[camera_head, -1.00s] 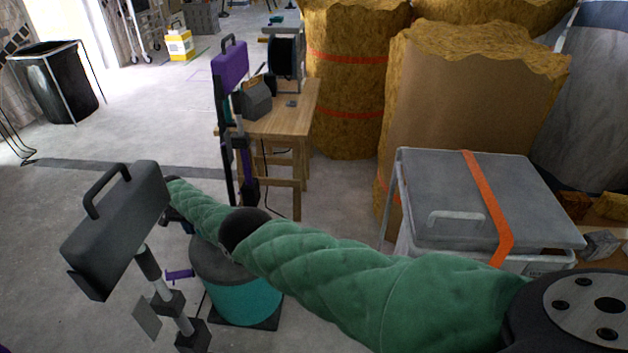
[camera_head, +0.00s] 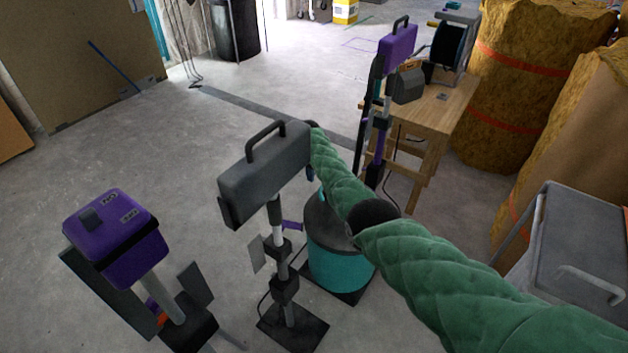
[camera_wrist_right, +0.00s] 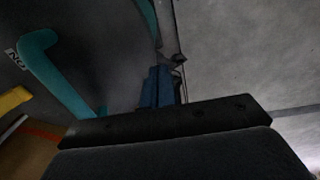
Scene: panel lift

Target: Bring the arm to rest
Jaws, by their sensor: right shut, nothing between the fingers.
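My right arm (camera_head: 420,260), in a green quilted sleeve, reaches in from the lower right of the head view. Its far end is beside a dark grey box with a handle (camera_head: 262,175) on a pole. My right gripper (camera_head: 311,172) is small there, partly hidden by the box and sleeve; it is shut and empty. I cannot tell whether it touches the box. In the right wrist view, a dark bar (camera_wrist_right: 170,120) crosses the dim picture and no held object shows. My left gripper is out of view.
A teal and grey drum (camera_head: 338,262) stands below my right arm. A purple box on a stand (camera_head: 118,240) is at the lower left. A purple-topped stand (camera_head: 397,40) is by a wooden bench (camera_head: 440,110). A grey lidded crate (camera_head: 575,240) is right. Floor at left is clear.

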